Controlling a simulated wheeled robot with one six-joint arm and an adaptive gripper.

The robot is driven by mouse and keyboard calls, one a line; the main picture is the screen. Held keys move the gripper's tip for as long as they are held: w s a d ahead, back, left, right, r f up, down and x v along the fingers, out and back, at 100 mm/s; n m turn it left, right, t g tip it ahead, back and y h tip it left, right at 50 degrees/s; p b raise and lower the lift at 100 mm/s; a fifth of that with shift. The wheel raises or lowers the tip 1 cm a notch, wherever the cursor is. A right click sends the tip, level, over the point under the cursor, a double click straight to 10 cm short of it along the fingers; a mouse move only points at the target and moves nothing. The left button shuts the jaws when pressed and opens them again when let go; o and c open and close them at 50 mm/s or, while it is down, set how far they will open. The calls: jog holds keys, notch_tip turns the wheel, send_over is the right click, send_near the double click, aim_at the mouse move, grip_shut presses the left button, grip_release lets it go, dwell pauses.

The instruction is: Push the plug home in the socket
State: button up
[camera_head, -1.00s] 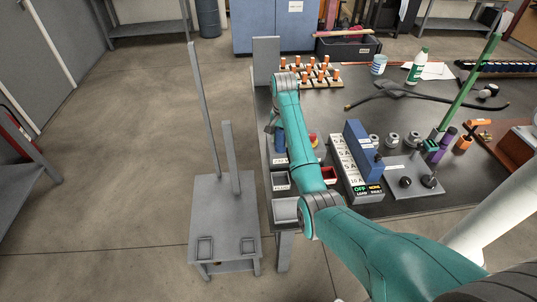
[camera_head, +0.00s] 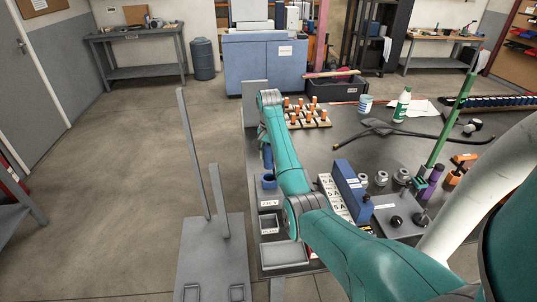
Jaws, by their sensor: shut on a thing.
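A blue upright piece (camera_head: 267,157), which looks like the plug, stands near the left edge of the dark bench, just left of my teal arm. A wider blue piece (camera_head: 269,181), which looks like the socket, is directly below it, above a label reading 230 V. My gripper (camera_head: 263,141) is at the upper end of the blue plug, mostly hidden behind my arm, and is shut on it. The plug is roughly in line with the socket. I cannot tell how deep the plug sits or whether a gap is left.
A grey open tray (camera_head: 285,254) is at the bench's front left corner. A blue upright block (camera_head: 352,190) and a plate with black knobs (camera_head: 398,218) stand right of my arm. Orange-topped pegs (camera_head: 308,114) are behind. A grey stand (camera_head: 215,255) with uprights is left of the bench.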

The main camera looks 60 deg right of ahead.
aim_at(269, 164)
jog(key=shift+f, duration=2.55)
jog(key=shift+f, duration=2.05)
jog(key=o, duration=1.4)
jog(key=shift+r, duration=3.8)
